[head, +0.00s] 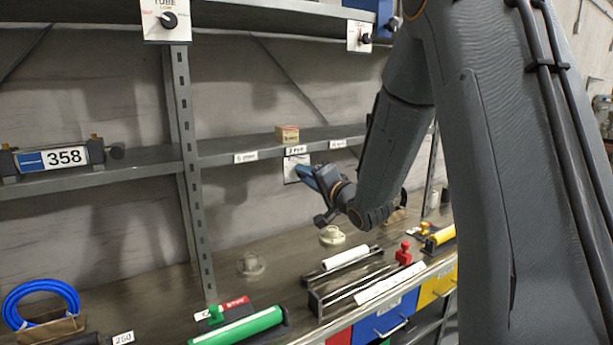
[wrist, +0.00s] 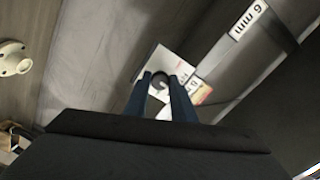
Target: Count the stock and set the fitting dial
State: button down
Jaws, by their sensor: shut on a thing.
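A white dial plate (head: 289,169) hangs below the middle shelf, under a label that seems to read "PIPE". The knob's setting is hidden by the fingers. A "TUBE" dial (head: 168,19) with a black knob is at the top left. Another dial (head: 361,37) is at the top right. A small cardboard box (head: 287,134) sits on the shelf.
The bench below holds a blue hose coil (head: 41,288), a green roll (head: 238,328), white tubes (head: 346,257) and round flanged fittings (head: 332,236). The shelf's "6 mm" label (wrist: 248,20) is near my gripper.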

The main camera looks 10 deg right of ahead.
jog(key=c, duration=1.5)
grip_release()
jog(key=shift+s, duration=0.1)
jog(key=b+v, duration=0.2)
jog(key=v, duration=0.5)
jog(key=shift+s+d, duration=0.1)
jog(key=shift+s, duration=0.2)
